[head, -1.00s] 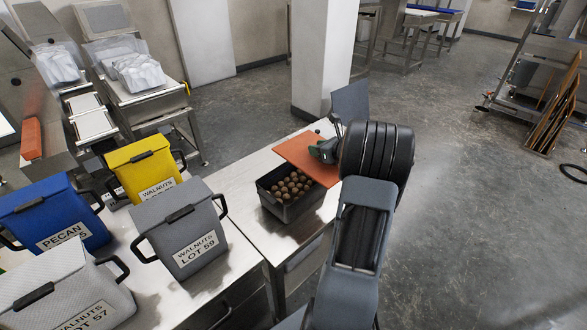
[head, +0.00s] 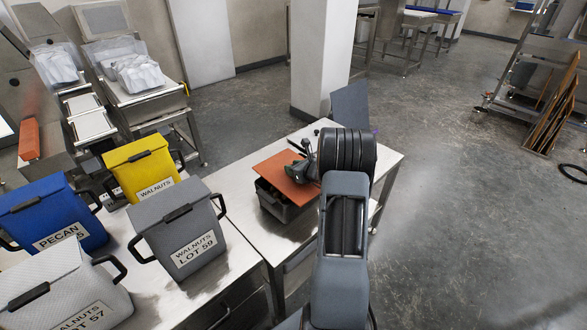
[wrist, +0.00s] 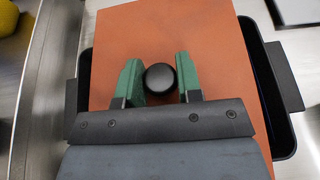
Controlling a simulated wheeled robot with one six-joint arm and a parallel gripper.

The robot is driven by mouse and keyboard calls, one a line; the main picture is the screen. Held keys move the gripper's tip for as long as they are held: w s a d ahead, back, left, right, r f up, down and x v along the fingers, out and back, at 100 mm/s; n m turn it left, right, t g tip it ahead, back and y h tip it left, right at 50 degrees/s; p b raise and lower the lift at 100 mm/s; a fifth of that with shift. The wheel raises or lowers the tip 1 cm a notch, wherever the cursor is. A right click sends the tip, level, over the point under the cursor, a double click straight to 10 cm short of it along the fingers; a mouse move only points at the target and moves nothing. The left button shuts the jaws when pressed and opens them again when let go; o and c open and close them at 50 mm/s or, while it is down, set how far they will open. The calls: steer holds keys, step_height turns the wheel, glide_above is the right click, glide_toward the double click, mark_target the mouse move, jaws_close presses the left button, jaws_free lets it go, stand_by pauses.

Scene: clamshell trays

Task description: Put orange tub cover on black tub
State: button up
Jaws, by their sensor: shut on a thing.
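The orange tub cover (head: 279,169) is a flat orange sheet with a round black knob (wrist: 160,77). My gripper (head: 301,171) is shut on this knob; in the wrist view its green-padded fingers (wrist: 160,84) stand on either side of it. The cover lies over the black tub (head: 286,211), hiding most of its opening. In the wrist view the tub's rim (wrist: 287,138) shows right of the cover, which sits slightly turned and off to the left. I cannot tell whether cover and rim touch. The tub's contents are hidden.
Grey (head: 180,235), yellow (head: 140,168), blue (head: 50,212) and white (head: 62,295) lidded tubs stand left on a steel table. A dark grey panel (head: 350,104) stands behind my gripper. The table's right part (head: 386,163) is clear. A pillar (head: 320,60) rises beyond.

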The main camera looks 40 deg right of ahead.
stand_by(0.3)
steer(key=shift+f+b, duration=0.3)
steer(key=shift+b, duration=0.1)
steer(key=o, duration=1)
steer(key=shift+r, duration=0.1)
